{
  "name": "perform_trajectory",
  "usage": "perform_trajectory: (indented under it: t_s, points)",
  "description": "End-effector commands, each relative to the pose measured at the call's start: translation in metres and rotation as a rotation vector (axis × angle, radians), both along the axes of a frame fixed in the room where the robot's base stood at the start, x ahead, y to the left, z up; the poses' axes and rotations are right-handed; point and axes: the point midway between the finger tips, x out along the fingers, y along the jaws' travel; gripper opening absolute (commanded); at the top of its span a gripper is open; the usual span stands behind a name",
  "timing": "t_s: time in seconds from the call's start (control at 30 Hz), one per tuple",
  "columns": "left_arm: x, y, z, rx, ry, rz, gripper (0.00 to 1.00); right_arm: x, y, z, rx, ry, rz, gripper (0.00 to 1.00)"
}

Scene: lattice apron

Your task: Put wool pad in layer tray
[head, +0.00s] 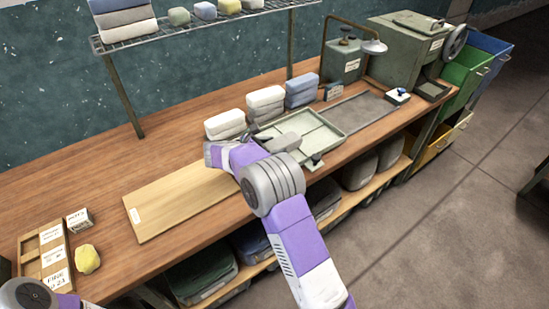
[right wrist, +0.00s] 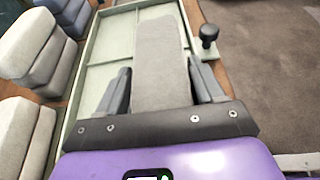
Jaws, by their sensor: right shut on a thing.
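The wool pad is a flat grey slab (right wrist: 160,65), seen between my right gripper's fingers (right wrist: 158,92) in the right wrist view. That gripper is shut on it, and the pad reaches out over the layer tray. The layer tray is a shallow pale green tray (right wrist: 84,62) with dividers and a black knob at its side. In the head view the tray (head: 328,140) lies on the bench, and my right gripper (head: 268,137) is at its left end, with the grey pad (head: 283,143) beyond. Whether the pad touches the tray floor is unclear. My left gripper is out of view.
Folded cloth stacks (head: 265,103) stand behind the tray. A wooden board (head: 180,200) lies to its left. A labelled wooden box (head: 45,255) and a yellow lump (head: 87,259) are at the near left. A wire shelf (head: 200,27) stands above the bench's back.

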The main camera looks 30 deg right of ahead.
Motion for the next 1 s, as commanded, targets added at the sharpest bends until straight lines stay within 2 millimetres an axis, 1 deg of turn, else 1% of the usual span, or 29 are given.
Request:
perform_trajectory:
  t_s: [0.2,0.3,0.57,0.67,0.7,0.73,0.77,1.0]
  points:
    - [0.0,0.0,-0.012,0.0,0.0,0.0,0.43,0.0,0.0,-0.036,0.001,0.004,-0.001,0.38]
    - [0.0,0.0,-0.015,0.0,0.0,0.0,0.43,0.0,0.0,-0.046,0.001,0.001,0.0,0.38]
    - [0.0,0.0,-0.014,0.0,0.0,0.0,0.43,0.0,0.0,-0.046,0.0,-0.001,0.001,0.38]
    - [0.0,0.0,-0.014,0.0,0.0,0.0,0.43,0.0,0.0,-0.049,0.0,0.0,0.001,0.38]
    - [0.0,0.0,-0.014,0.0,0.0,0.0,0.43,0.0,0.001,-0.049,0.001,0.0,0.001,0.7]
    - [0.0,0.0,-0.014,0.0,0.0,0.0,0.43,0.0,0.001,-0.049,0.001,0.0,0.001,0.75]
    - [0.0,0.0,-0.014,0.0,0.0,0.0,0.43,0.0,0.0,-0.049,0.001,0.0,0.001,0.78]
    - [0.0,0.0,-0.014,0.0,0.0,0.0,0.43,0.0,0.0,-0.048,0.001,-0.001,0.001,0.78]
